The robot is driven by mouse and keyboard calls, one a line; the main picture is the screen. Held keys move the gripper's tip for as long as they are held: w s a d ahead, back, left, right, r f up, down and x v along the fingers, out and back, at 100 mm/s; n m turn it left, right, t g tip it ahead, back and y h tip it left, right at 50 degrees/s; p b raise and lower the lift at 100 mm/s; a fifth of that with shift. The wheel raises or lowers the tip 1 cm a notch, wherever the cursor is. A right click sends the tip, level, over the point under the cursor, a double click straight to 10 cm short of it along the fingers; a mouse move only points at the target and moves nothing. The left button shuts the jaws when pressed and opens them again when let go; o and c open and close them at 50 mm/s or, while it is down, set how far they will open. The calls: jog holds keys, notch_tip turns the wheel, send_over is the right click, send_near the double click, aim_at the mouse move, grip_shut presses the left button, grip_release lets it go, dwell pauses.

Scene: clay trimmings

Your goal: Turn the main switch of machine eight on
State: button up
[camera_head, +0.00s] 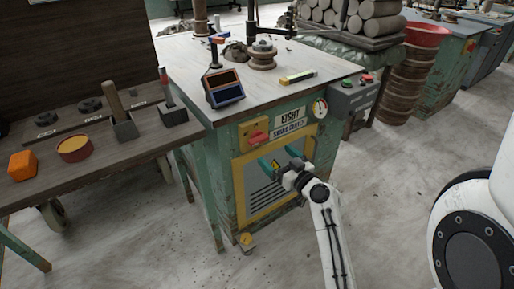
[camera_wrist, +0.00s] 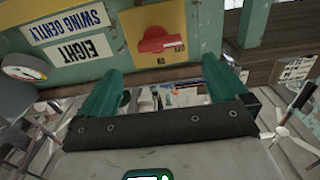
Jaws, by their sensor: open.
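The machine (camera_head: 221,158) is a worn green cabinet with a plate (camera_head: 290,117) reading EIGHT above one reading SWING GENTLY. Its main switch (camera_head: 258,137) is a red rotary handle on a yellow plate (camera_head: 249,128), left of the name plate. In the wrist view, which is upside down, the switch (camera_wrist: 158,42) lies level, one end toward the word OFF; ON is printed off to its side. My gripper (camera_head: 279,160) is open and empty, in front of the cabinet, below and right of the switch. Its teal fingers (camera_wrist: 163,72) stand apart from the switch.
A gauge (camera_head: 320,107) and a grey button box (camera_head: 354,92) are to the right of the plates. A yellow-framed vent panel (camera_head: 265,190) is below. A wooden bench (camera_head: 95,150) with pots and tools stands left.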

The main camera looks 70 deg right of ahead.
aim_at(261, 142)
jog(key=p+x, duration=0.1)
jog(key=x, duration=0.8)
jog(key=shift+s, duration=0.1)
jog(key=c, duration=1)
jog(key=shift+a, duration=0.1)
